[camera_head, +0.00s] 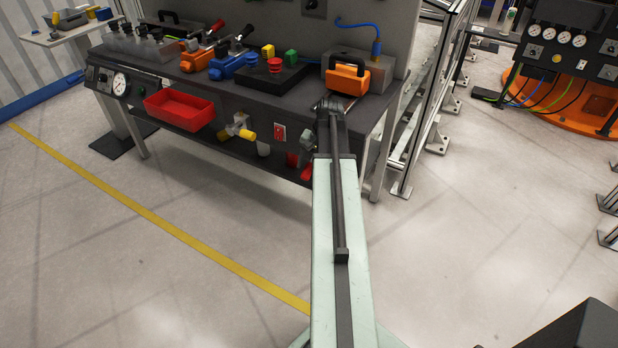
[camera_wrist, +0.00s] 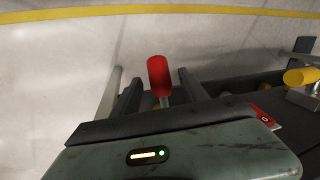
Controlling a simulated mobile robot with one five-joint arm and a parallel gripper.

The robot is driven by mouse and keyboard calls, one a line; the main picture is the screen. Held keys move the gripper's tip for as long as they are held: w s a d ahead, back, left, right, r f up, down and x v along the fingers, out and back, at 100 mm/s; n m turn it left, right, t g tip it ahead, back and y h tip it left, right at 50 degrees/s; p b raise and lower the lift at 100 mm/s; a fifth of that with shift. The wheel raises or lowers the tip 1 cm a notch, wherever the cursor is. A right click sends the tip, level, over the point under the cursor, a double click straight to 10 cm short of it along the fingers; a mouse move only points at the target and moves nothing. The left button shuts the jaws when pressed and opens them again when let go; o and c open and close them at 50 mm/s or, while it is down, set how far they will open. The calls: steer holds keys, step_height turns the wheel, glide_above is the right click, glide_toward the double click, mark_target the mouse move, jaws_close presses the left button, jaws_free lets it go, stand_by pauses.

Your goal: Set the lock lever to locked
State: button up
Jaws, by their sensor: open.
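A red-handled lever (camera_wrist: 158,75) on a short pale stem stands out in the wrist view and looks like the lock lever. My gripper (camera_wrist: 159,84) is open, with one dark finger on each side of the red handle. A gap shows between the handle and the right finger; I cannot tell whether either finger touches it. A small red plate marked 0 (camera_wrist: 265,117) is to the right of the lever.
A yellow-handled valve (camera_wrist: 301,77) is at the right of the wrist view; it also shows on the bench front (camera_head: 239,130). A red bin (camera_head: 180,108) is farther left. The bench top (camera_head: 300,105) holds tools and an orange case (camera_head: 347,78). The floor in front is clear.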

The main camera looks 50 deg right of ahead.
steer(key=b+x, duration=0.1)
steer(key=x, duration=0.2)
steer(key=shift+r, duration=0.1)
jaws_close()
steer(key=shift+w, duration=0.1)
stand_by(1.2)
